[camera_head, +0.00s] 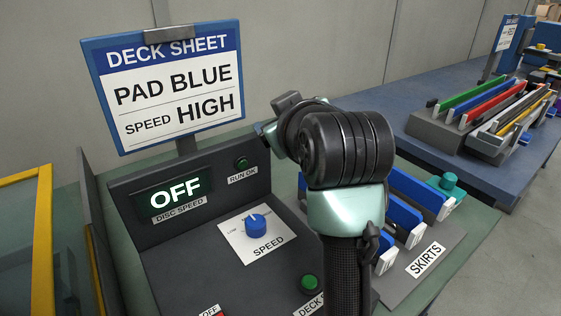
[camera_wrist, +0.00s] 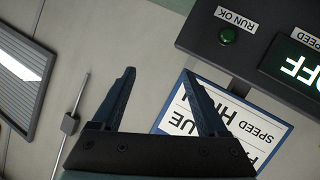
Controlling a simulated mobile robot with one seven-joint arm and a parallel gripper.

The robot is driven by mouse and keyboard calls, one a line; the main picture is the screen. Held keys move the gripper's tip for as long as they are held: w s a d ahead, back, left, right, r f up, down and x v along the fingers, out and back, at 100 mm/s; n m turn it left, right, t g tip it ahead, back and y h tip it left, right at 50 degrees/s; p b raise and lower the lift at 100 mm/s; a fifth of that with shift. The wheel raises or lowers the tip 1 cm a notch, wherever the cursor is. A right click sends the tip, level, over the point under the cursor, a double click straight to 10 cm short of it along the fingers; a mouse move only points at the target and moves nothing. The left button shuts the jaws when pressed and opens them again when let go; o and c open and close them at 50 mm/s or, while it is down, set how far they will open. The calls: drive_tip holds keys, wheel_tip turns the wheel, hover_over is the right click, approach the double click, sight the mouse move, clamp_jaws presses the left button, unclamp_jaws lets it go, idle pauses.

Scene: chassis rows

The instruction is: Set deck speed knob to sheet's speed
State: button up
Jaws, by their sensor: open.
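The deck sheet (camera_head: 168,85) stands on a post at the back left and reads PAD BLUE, SPEED HIGH. Below it, the blue speed knob (camera_head: 256,228) sits on a white SPEED plate (camera_head: 272,248). Its white pointer faces toward the back of the plate, slightly left; the small scale words are mostly unreadable. The disc speed display (camera_head: 173,195) reads OFF. My gripper (camera_wrist: 158,72) is open and empty in the wrist view, with the sheet (camera_wrist: 252,130) upside down beyond its fingers. In the head view my arm is raised right of the sheet, away from the knob.
Blue skirts (camera_head: 405,215) stand in a rack right of my arm. A green button (camera_head: 310,283) is at the panel's front, and a dark green RUN OK lamp (camera_head: 242,164) is behind. A yellow frame (camera_head: 42,240) stands left. The space above the knob is clear.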

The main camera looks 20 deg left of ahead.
drive_tip(key=s+f+n+g+p, duration=0.1)
drive_tip(key=f+n+g+p, duration=0.15)
drive_tip(key=g+p, duration=0.25)
drive_tip(key=n+g+h+p, duration=0.2)
drive_tip(key=n+g+p, duration=0.1)
drive_tip(key=g+p, duration=0.3)
approach(256, 220)
drive_tip(key=shift+g, duration=0.4)
drive_tip(key=x, duration=0.3)
drive_tip(key=b+x, duration=0.1)
drive_tip(key=x, duration=0.1)
drive_tip(key=b+x, duration=0.1)
drive_tip(key=x, duration=0.2)
drive_tip(key=shift+w+a+f, duration=0.15)
drive_tip(key=shift+w+f, duration=0.1)
drive_tip(key=shift+w, duration=0.1)
clamp_jaws()
